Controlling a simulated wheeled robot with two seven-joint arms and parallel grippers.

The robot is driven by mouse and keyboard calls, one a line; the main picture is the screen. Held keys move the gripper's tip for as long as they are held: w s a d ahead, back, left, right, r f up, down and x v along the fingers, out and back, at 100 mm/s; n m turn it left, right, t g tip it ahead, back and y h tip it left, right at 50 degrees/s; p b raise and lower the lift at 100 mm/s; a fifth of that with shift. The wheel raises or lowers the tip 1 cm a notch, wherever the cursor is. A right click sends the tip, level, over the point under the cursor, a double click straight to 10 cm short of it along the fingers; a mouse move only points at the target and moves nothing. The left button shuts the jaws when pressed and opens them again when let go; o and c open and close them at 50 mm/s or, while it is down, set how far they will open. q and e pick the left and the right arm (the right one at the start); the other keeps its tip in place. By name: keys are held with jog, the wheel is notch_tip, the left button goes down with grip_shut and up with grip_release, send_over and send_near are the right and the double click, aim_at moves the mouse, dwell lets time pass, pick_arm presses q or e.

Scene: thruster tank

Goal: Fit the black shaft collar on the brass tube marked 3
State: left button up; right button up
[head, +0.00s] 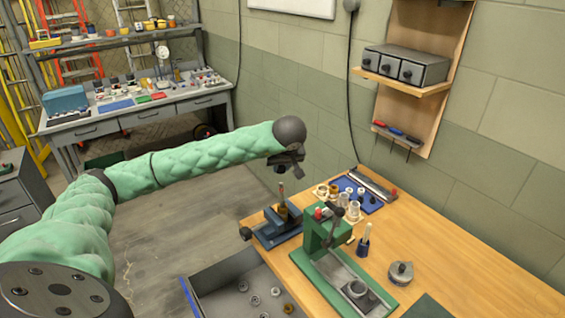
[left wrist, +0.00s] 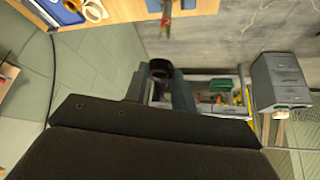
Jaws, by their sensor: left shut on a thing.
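My left gripper (head: 287,163) hangs in the air above the left end of the wooden bench. It is shut on the black shaft collar (left wrist: 160,70), a dark ring between the fingertips in the left wrist view. Below it in the head view, a brass tube (head: 283,211) stands upright in a blue-grey vise (head: 277,232), with a thin red-tipped piece above it. The collar is apart from the tube. A slim upright piece also shows at the top of the left wrist view. I cannot read any number on the tube. My right gripper is not in view.
A green press (head: 322,237) stands just right of the vise. Behind it is a blue mat (head: 372,204) with several small rings and cylinders. A grey bin (head: 215,300) with loose parts lies below the bench's left edge.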

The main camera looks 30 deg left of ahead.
aim_at(282, 173)
pick_arm(q)
jog(key=shift+f, duration=1.55)
jog(key=shift+f+b, duration=1.85)
jog(key=shift+b, duration=0.15)
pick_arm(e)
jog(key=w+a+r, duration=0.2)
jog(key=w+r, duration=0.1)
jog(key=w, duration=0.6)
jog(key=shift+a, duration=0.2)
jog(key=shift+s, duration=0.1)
pick_arm(q)
jog(key=o, duration=1.1)
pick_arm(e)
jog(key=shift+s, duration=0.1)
